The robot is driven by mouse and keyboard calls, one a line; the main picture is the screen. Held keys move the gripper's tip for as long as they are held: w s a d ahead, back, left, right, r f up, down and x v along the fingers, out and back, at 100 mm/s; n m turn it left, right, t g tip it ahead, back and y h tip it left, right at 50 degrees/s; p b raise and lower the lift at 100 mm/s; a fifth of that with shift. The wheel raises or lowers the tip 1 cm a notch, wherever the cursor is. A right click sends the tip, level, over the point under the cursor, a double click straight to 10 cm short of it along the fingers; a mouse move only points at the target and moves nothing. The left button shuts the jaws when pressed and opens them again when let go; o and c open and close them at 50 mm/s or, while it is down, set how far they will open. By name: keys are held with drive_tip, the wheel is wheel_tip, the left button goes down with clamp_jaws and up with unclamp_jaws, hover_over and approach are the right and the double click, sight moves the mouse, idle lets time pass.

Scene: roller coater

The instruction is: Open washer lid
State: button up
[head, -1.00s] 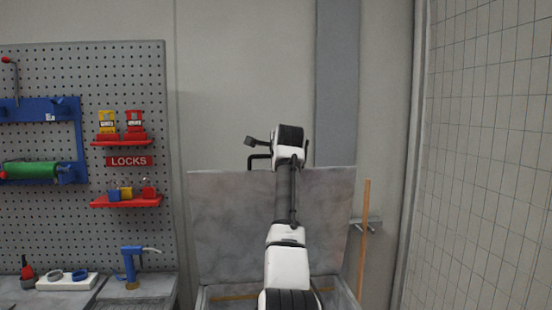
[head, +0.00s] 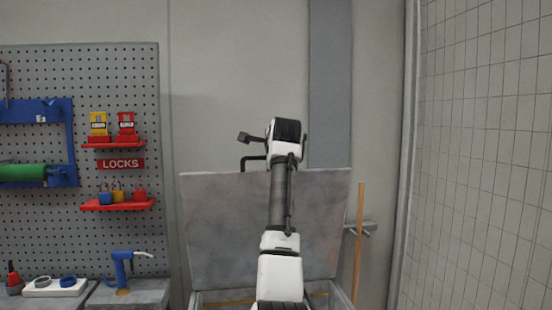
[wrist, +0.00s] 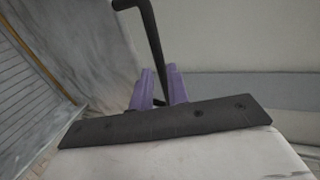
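The washer lid (head: 225,225) is a large grey panel standing nearly upright behind my arm in the head view. A black bar handle (head: 246,164) shows at its top edge; in the wrist view the handle (wrist: 150,40) runs up between my purple fingers. My gripper (wrist: 160,88) has one finger on each side of the bar, close against it, and looks shut on it. Its fingers are hidden in the head view behind my wrist. The washer tub's rim (head: 340,297) shows below the lid, mostly hidden by my arm.
A pegboard (head: 60,230) with red lock shelves (head: 118,205) and a green roller (head: 22,173) is at left. A bench with a blue tool (head: 120,268) is below it. A wooden stick (head: 359,240) stands right of the lid. A wire mesh wall (head: 480,150) is at far right.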

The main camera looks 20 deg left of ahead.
drive_tip(key=b+v, duration=0.3)
drive_tip(key=v, duration=0.6)
drive_tip(key=shift+s+d, duration=0.25)
drive_tip(key=shift+s, duration=0.1)
